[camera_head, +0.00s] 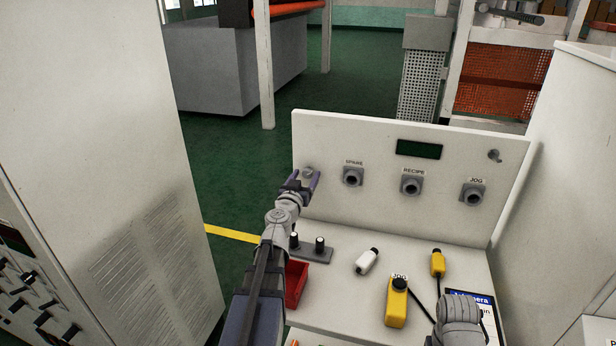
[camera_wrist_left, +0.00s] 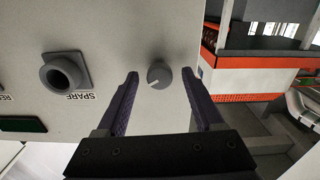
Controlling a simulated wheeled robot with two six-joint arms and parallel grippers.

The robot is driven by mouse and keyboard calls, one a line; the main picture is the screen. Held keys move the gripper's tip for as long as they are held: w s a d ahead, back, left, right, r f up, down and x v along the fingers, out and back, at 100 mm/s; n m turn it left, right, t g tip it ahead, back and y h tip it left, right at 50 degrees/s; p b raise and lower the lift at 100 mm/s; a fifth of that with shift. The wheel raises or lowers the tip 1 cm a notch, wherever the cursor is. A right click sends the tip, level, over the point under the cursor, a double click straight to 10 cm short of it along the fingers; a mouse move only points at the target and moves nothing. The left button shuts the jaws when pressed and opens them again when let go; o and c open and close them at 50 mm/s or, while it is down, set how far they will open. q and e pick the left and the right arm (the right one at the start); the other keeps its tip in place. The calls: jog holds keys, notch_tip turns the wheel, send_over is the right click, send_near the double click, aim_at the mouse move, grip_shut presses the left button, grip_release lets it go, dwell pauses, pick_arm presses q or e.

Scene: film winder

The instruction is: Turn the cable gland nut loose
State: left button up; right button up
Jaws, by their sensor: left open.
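A small round grey part (camera_head: 308,172) with a pale line across its face sits at the left end of the upright white panel. It looks like the cable gland nut, though its shape reads more like a knob. In the left wrist view the same part (camera_wrist_left: 159,75) lies between the fingertips. My left gripper (camera_head: 302,181) is open, with one finger on each side of the part. In the left wrist view gaps show between it and both fingers (camera_wrist_left: 160,80). My right gripper does not show; only part of my right arm is at the bottom right.
The panel carries SPARE (camera_head: 353,176), RECIPE (camera_head: 411,185) and JOG (camera_head: 473,194) sockets. On the shelf are a white connector (camera_head: 367,262), a yellow connector (camera_head: 438,263), a yellow pendant (camera_head: 396,305) and a red bin (camera_head: 296,284). A tall white cabinet (camera_head: 95,120) stands left.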

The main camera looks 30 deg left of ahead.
pick_arm(q)
grip_shut()
dwell(0.6)
